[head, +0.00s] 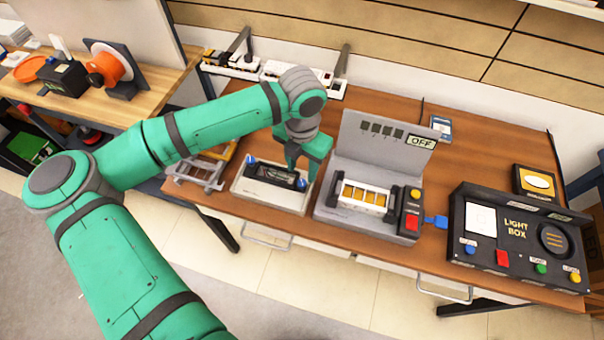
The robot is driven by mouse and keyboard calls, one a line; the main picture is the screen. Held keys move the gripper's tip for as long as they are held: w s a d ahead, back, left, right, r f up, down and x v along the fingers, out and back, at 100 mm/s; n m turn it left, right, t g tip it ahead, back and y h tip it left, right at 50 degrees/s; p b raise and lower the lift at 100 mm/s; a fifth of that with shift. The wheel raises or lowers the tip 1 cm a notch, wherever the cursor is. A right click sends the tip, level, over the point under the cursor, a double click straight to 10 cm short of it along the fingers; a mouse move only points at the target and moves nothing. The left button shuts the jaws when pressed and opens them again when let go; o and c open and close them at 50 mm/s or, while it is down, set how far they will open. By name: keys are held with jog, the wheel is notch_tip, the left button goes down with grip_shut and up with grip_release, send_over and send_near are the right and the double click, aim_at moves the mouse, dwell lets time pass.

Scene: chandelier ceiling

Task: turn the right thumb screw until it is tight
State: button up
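A light-coloured box with a dark top panel (272,176) stands on the brown table, left of the middle. A blue left thumb screw (251,161) shows at the panel's left end. A blue right thumb screw (302,184) shows at its right end. My green gripper (302,170) points down just above and behind the right thumb screw. Its fingers look spread apart, with nothing visible between them. I cannot tell whether a fingertip touches the screw.
A grey unit (385,145) with an OFF sign stands close on the right of my gripper. A black light box (515,240) is farther right. A metal frame (200,172) lies left of the box. Power strips (300,76) lie along the back.

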aim_at(302, 182)
jog(key=shift+r, duration=2.75)
